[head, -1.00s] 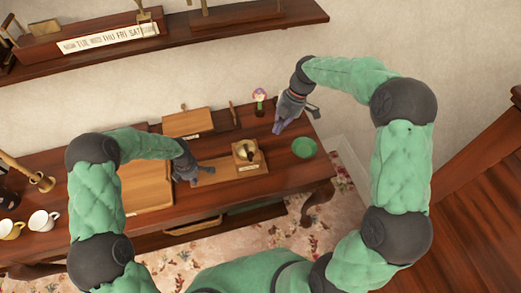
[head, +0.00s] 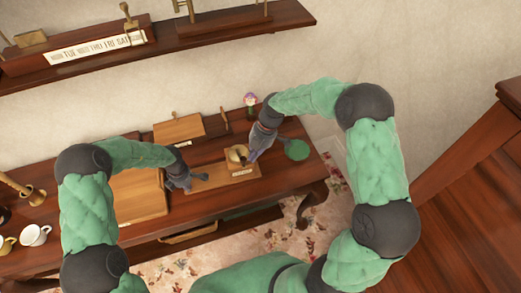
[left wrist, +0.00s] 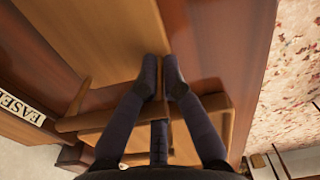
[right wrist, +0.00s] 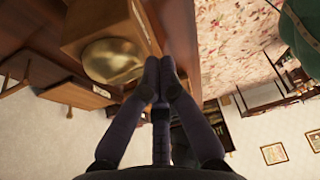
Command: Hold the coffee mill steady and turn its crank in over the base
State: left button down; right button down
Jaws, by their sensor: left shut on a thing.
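The coffee mill is a wooden box with a brass bowl on top (head: 237,153), at the right end of a flat wooden piece (head: 215,179). In the right wrist view, the brass bowl (right wrist: 112,62) and box (right wrist: 95,32) fill the upper left. My left gripper (head: 203,179) is at the left of the mill. In the left wrist view its fingertips (left wrist: 162,78) are closed on a thin wooden edge. My right gripper (head: 253,157) is just right of the mill. Its fingertips (right wrist: 160,77) are together beside the box, with nothing clearly between them. I cannot make out the crank.
A green round object (head: 297,149) lies right of the mill, close to my right gripper. A small flower figure (head: 250,100) stands behind. A wooden board (head: 140,195) lies left, with a white mug (head: 35,235) further left. A wall shelf (head: 170,38) runs above.

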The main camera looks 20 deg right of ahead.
jog(key=shift+a, duration=0.25)
dwell(0.3)
jog(key=shift+s+a+m+t, duration=0.15)
jog(key=shift+a+m+t, duration=0.15)
jog(key=shift+m, duration=0.4)
jog(key=shift+a+m, duration=0.1)
jog(key=shift+m, duration=0.2)
